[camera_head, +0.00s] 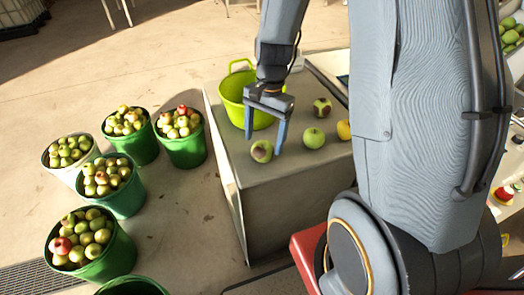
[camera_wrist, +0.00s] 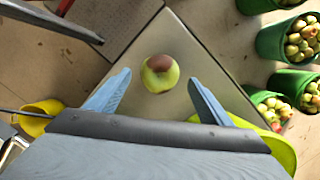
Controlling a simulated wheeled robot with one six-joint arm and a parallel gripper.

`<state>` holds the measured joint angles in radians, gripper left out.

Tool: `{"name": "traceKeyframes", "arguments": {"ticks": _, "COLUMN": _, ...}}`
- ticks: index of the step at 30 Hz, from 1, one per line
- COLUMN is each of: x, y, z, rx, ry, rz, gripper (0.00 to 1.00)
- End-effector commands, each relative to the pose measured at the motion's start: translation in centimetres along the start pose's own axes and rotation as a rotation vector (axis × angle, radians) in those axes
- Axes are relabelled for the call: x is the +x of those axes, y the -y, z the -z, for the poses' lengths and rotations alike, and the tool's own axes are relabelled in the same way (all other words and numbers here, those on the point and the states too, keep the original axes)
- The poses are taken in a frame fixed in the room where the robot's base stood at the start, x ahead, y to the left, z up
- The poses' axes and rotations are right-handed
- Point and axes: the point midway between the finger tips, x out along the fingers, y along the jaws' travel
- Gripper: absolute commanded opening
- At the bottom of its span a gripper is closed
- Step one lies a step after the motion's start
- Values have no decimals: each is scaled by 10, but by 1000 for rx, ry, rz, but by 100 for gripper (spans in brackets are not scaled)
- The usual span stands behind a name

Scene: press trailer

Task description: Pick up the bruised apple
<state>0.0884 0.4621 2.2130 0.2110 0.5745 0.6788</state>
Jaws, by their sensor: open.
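A green apple with a brown bruised patch (camera_head: 262,151) sits on the grey table top near its left edge. In the wrist view this apple (camera_wrist: 160,78) lies ahead of the fingers, centred between them, with the brown patch on its far side. My gripper (camera_head: 265,142) is open and points down just above this apple; its fingers (camera_wrist: 159,80) show on either side of it, and nothing is held. Another apple with a dark patch (camera_head: 322,107) sits farther back. A plain green apple (camera_head: 314,138) and a yellow apple (camera_head: 344,130), partly hidden by my arm, are to the right.
A lime-green tub (camera_head: 232,98) stands on the table behind my gripper; its rim is close to one finger in the wrist view (camera_wrist: 275,145). Several buckets of apples (camera_head: 122,190) stand on the floor to the left. The table's corner (camera_wrist: 165,14) is near the bruised apple.

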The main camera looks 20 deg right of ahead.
Motion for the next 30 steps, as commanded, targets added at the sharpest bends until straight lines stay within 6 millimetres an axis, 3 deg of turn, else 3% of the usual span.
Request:
{"name": "traceKeyframes", "arguments": {"ticks": 9, "x": 36, "y": -1, "z": -4, "rx": -2, "ry": 1, "rz": -3, "gripper": 74}}
{"name": "traceKeyframes", "arguments": {"ticks": 18, "x": 40, "y": -1, "z": -3, "rx": -1, "ry": -1, "rz": -1, "gripper": 74}}
{"name": "traceKeyframes", "arguments": {"ticks": 27, "x": 40, "y": -1, "z": -3, "rx": -2, "ry": -1, "rz": -1, "gripper": 27}}
{"name": "traceKeyframes", "arguments": {"ticks": 30, "x": 40, "y": -1, "z": -3, "rx": -2, "ry": -1, "rz": -1, "gripper": 26}}
